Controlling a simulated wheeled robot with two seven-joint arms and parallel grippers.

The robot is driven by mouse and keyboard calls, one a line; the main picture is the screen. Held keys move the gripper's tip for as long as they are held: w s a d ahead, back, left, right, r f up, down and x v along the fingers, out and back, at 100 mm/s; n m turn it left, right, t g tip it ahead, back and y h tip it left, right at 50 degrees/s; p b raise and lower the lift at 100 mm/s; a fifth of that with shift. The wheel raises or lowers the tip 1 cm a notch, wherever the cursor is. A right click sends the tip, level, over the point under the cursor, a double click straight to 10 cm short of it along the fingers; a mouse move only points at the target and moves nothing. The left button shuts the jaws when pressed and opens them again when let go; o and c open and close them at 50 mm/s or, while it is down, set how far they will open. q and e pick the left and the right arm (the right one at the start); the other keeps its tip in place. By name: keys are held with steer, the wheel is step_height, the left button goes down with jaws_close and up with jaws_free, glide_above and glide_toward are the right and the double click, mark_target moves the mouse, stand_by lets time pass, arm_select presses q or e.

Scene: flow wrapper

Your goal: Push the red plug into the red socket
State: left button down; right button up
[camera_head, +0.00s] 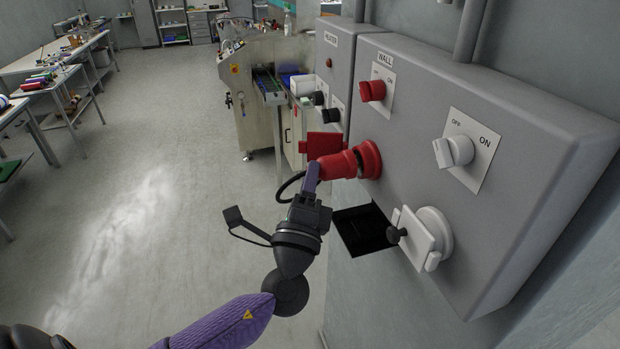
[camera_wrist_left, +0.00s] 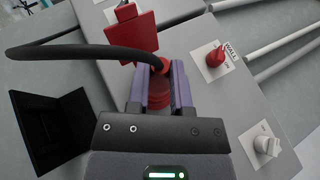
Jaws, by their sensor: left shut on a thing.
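My left gripper (camera_head: 314,176) is shut on the red plug (camera_head: 337,166), which has a black cable. The plug points at the red socket (camera_head: 371,159) on the grey wall box, its front at the socket mouth. A dark band shows between them; I cannot tell how deep the plug sits. The socket's square red lid (camera_head: 322,146) stands open. In the left wrist view the plug (camera_wrist_left: 155,92) is between my purple fingers (camera_wrist_left: 158,78), and the red lid (camera_wrist_left: 124,42) is beyond. My right gripper is not in view.
A black square panel (camera_head: 364,229) is below. The floor at left is clear, with tables beyond.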

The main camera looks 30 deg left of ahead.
arm_select(q)
steer(key=shift+w+d+b, duration=0.3)
steer(key=shift+w+d, duration=0.05)
steer(key=shift+w, duration=0.05)
stand_by(0.6)
steer(key=shift+c, duration=2.2)
jaws_free()
steer(key=b+v, duration=0.4)
steer(key=v, duration=0.6)
